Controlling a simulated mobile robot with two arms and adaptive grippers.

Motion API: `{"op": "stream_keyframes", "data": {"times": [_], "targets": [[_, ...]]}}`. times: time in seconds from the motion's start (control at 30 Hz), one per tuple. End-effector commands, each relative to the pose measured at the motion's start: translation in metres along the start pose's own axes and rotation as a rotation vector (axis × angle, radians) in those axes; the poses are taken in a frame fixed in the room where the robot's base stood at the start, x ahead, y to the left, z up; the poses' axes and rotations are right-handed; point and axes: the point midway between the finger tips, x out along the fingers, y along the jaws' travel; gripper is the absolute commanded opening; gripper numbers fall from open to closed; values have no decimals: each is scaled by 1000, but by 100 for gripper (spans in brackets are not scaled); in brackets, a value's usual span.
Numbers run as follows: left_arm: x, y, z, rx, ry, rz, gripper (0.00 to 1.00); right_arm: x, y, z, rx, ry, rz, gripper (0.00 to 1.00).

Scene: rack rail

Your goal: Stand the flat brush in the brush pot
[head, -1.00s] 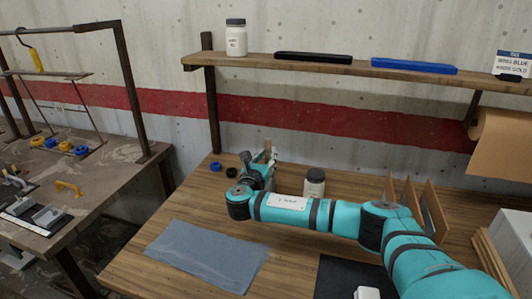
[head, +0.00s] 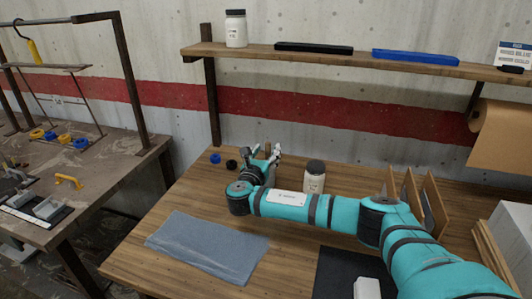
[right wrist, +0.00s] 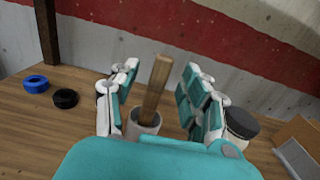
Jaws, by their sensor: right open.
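A wooden handle (right wrist: 156,82), which looks like the flat brush's, stands nearly upright with a slight lean in the right wrist view. Its lower end goes into a pale round pot (right wrist: 144,121), the brush pot by its look; the bristle end cannot be seen. My right gripper (right wrist: 160,95) is open, with one finger on each side of the handle and gaps between. In the head view the right gripper (head: 267,158) is at the back of the wooden table, with the handle tip (head: 267,147) between its fingers and the pot hidden. My left gripper is out of view.
A dark-lidded jar (head: 314,177) stands right of the gripper. Blue (head: 215,158) and black (head: 231,164) rings lie to its left. A grey cloth (head: 208,246) and a dark mat (head: 338,272) lie in front. Upright wooden panels (head: 415,196) stand at right. A shelf (head: 345,58) hangs above.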

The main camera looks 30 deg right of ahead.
Motion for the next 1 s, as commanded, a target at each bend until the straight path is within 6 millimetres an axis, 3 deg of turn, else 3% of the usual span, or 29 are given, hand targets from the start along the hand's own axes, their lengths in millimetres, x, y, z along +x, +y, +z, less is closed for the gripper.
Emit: {"op": "stream_keyframes", "data": {"times": [0.17,0.6,0.8,1.0], "targets": [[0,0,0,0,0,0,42,-16,1,-1,0,2,4,46],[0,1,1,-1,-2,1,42,-103,1,-1,0,2,4,46],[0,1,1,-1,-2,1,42,-118,0,0,0,1,0,46],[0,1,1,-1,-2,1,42,-120,0,0,0,0,0,46]]}}
